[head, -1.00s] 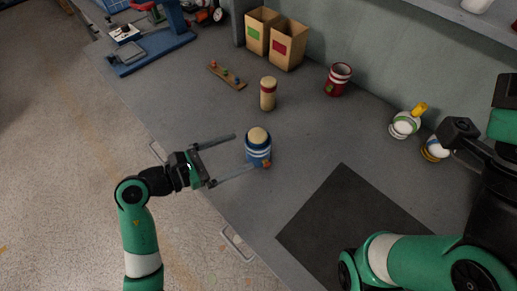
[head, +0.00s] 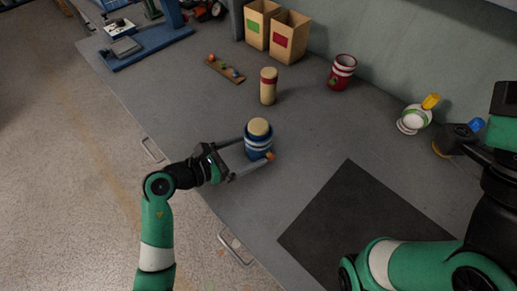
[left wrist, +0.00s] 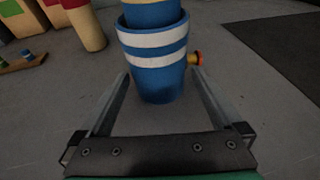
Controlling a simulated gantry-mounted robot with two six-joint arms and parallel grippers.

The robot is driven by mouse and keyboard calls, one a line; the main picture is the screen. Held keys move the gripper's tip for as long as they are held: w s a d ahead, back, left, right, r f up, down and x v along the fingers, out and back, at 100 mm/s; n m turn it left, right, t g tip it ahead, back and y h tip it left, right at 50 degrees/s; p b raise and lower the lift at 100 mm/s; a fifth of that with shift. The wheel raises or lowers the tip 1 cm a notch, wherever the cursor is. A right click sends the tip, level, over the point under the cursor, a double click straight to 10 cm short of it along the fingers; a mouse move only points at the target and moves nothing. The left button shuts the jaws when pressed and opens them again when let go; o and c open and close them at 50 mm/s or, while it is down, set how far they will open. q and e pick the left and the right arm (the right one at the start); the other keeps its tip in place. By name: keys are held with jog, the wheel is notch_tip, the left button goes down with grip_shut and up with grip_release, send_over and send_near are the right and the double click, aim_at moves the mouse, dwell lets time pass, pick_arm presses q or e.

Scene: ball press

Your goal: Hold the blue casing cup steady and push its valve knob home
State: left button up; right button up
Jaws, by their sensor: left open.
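The blue casing cup (head: 258,147) with white bands stands upright on the grey bench, a tan rounded top (head: 259,127) showing in its mouth. In the left wrist view the cup (left wrist: 154,62) fills the upper middle. Its small orange-red and yellow valve knob (left wrist: 194,58) sticks out of its right side, also visible in the head view (head: 270,156). My left gripper (head: 255,151) is open, with one finger on each side of the cup's lower part. The right fingertip is close to the knob; contact is unclear. My right gripper (head: 462,138) shows only partly at the right, its jaws unclear.
A tan cylinder with a red band (head: 268,86) and a red cup (head: 341,72) stand behind. A white-green cup with a yellow knob (head: 414,117) is at the right. Two boxes (head: 274,32) are at the back. A dark mat (head: 350,222) lies bare at front right.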

pick_arm(q)
jog(key=shift+b+x, duration=0.3)
jog(key=shift+x, duration=0.9)
pick_arm(e)
jog(key=shift+f, duration=0.4)
pick_arm(q)
jog(key=shift+c, duration=0.3)
jog(key=c, duration=0.7)
pick_arm(e)
grip_shut()
